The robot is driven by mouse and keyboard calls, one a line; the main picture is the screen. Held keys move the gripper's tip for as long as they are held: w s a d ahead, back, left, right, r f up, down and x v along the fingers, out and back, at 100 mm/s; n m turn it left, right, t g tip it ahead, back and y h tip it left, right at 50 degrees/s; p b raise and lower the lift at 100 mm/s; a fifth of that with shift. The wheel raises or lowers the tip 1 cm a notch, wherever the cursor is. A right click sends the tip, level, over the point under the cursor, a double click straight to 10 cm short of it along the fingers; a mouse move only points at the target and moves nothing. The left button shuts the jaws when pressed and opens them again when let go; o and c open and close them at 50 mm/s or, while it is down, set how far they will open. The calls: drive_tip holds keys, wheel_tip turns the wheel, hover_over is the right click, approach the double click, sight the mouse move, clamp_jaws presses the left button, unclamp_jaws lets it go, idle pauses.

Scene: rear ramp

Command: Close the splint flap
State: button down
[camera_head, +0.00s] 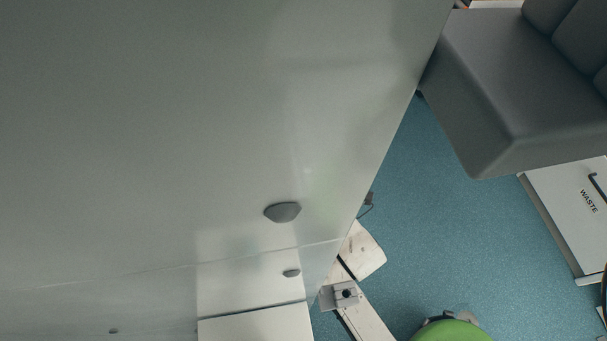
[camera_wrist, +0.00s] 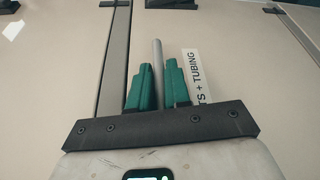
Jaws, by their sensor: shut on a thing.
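In the wrist view a pale flap panel (camera_wrist: 225,40) fills the middle and right. It carries a white label (camera_wrist: 194,70) whose readable part is "TS + TUBING"; the start of the word is hidden by a finger. A thin grey bar handle (camera_wrist: 157,52) stands upright in the picture beside the label. My gripper (camera_wrist: 158,78), with green fingers, is shut on this handle, one finger on each side. How far the flap stands open cannot be told. I cannot make out my gripper or the label in the head view.
A large pale panel (camera_head: 150,120) fills the left of the head view. A grey padded seat (camera_head: 520,90) stands at upper right, above a white "WASTE" unit (camera_head: 570,205). Blue floor (camera_head: 420,220) is clear between them. A dark seam (camera_wrist: 113,50) runs left of the handle.

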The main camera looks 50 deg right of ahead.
drive_tip(key=shift+w+a+r, duration=0.2)
drive_tip(key=c, duration=1.2)
unclamp_jaws()
drive_tip(key=shift+f, duration=0.1)
drive_tip(key=shift+o, duration=0.2)
drive_tip(key=v, duration=1)
drive_tip(key=shift+s, duration=0.35)
